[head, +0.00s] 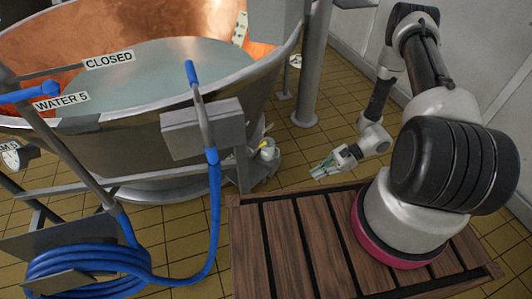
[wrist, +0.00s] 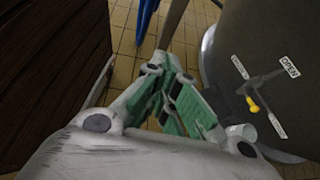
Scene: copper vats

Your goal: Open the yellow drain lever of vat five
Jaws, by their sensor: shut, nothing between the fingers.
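The drain lever with a yellow grip (wrist: 253,104) sits on the grey side of the vat (wrist: 270,30) at the right of the wrist view. A white OPEN label (wrist: 289,66) is beside it, and two smaller white labels are too small to read. In the head view the yellow lever (head: 264,143) is small, low beside the large copper-lined vat (head: 200,85). My gripper (head: 316,172) is to the right of the lever and apart from it. In the wrist view my gripper (wrist: 163,68) has its green-padded fingers shut and empty, left of the lever.
A blue hose (head: 214,215) hangs in front of the vat and coils at the lower left. Labels read CLOSED (head: 109,60) and WATER 5 (head: 62,102). A grey post (head: 312,70) stands behind my gripper. Tiled floor (head: 300,145) is clear around it.

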